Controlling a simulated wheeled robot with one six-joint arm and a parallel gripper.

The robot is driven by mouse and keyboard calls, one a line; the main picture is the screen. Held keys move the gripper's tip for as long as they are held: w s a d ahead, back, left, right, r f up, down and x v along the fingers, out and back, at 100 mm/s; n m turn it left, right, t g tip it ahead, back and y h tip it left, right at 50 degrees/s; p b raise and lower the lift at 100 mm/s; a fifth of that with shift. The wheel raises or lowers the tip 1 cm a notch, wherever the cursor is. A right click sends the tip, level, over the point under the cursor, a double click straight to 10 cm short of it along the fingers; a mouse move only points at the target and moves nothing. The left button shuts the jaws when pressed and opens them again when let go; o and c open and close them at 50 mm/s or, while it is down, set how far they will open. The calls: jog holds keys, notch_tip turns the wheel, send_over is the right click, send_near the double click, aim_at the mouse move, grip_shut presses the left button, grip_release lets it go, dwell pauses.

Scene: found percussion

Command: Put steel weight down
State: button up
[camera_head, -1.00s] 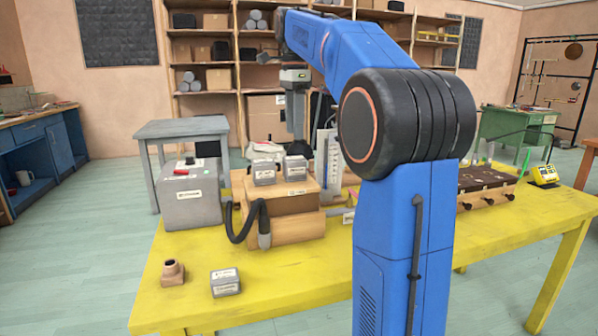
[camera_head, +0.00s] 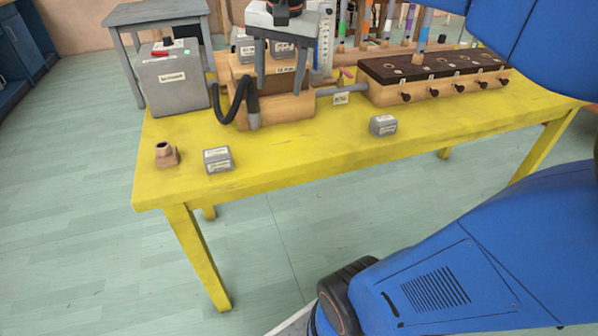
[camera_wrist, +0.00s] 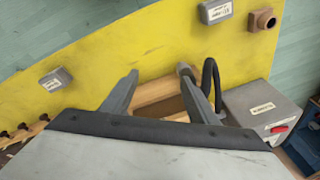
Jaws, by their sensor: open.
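Small grey steel weights with white labels are in view. One weight (camera_head: 218,160) sits on the yellow table near its front left corner, and it also shows in the wrist view (camera_wrist: 215,11). Another weight (camera_head: 383,125) sits alone near the front edge, further right; it is at the left in the wrist view (camera_wrist: 57,78). Two more (camera_head: 241,47) stand behind my gripper on the wooden box, partly hidden. My gripper (camera_head: 280,90) is open and empty, fingers pointing down in front of the box; it also shows in the wrist view (camera_wrist: 158,76).
The wooden box (camera_head: 285,112) has a black hose (camera_head: 234,100) at its left. A grey case (camera_head: 175,84) and a brown fitting (camera_head: 166,155) stand left. A dark-topped block with knobs (camera_head: 435,70) stands right. The front table strip between the two separate weights is clear.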

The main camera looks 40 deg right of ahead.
jog(key=s+a+f+n+t, duration=0.1)
jog(key=s+f+n, duration=0.3)
jog(key=f, duration=0.5)
jog(key=s+a+f+n+t, duration=0.1)
jog(key=s+a+f+n, duration=0.2)
jog(key=s+f, duration=0.6)
jog(key=shift+s+a+f+n, duration=0.15)
jog(key=shift+s+a+n, duration=0.15)
jog(key=shift+n, duration=0.8)
jog(key=shift+c, duration=0.4)
